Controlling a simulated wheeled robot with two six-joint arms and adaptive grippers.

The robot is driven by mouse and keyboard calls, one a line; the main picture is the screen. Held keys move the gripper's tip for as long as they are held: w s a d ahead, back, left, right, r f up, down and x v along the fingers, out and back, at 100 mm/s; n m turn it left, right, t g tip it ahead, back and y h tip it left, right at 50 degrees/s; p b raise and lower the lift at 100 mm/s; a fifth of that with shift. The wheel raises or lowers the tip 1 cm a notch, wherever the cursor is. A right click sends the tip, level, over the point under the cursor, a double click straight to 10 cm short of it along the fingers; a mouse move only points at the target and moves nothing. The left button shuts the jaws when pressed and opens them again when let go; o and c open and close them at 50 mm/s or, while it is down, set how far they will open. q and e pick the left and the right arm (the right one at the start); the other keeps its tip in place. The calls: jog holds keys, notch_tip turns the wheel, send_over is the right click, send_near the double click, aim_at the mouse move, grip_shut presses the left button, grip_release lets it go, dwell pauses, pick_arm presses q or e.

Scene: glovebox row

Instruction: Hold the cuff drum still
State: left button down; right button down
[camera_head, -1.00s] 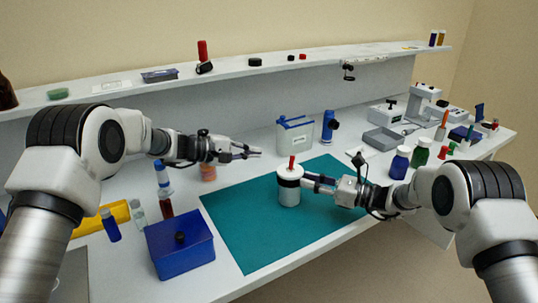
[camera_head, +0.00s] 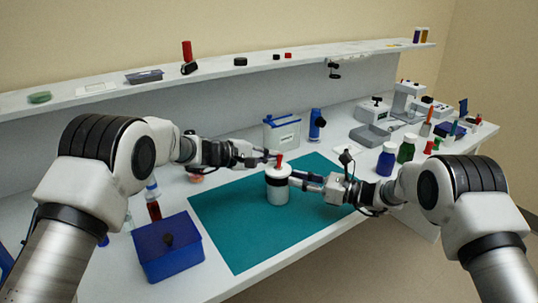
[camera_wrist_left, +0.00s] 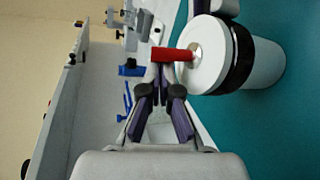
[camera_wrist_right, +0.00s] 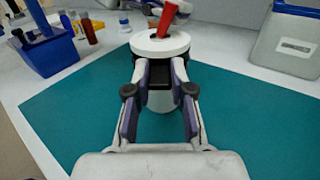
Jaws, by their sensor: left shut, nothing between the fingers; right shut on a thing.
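The cuff drum (camera_head: 277,194) is a white upright cylinder with a black band and a white cap, standing on the teal mat (camera_head: 237,240). A red handle (camera_head: 280,160) sticks up from its cap; it also shows in the left wrist view (camera_wrist_left: 172,54). My right gripper (camera_head: 292,178) is shut on the cuff drum at its black band, as the right wrist view (camera_wrist_right: 160,75) shows. My left gripper (camera_head: 272,157) is shut and empty, its tips right beside the red handle at the cap's edge. I cannot tell whether they touch it.
A blue box (camera_head: 168,248) stands left of the mat. A grey-white container with a blue rim (camera_head: 282,134) and a blue bottle (camera_head: 317,125) stand behind it. The mat's front part is clear.

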pick_arm(q)
jog(key=shift+f, duration=0.1)
jog(key=shift+s+a+m+t+h, duration=0.1)
jog(key=shift+s+m+t+h, duration=0.15)
jog(key=shift+m+t+h, duration=0.3)
dwell(0.7)
jog(key=h, duration=0.1)
jog(key=m+t+h, duration=0.1)
jog(key=s+m+t+h, duration=0.1)
jog(key=shift+a, duration=0.25)
jog(key=shift+s, duration=0.25)
notch_tip(320, 180, up, 10)
dwell(0.6)
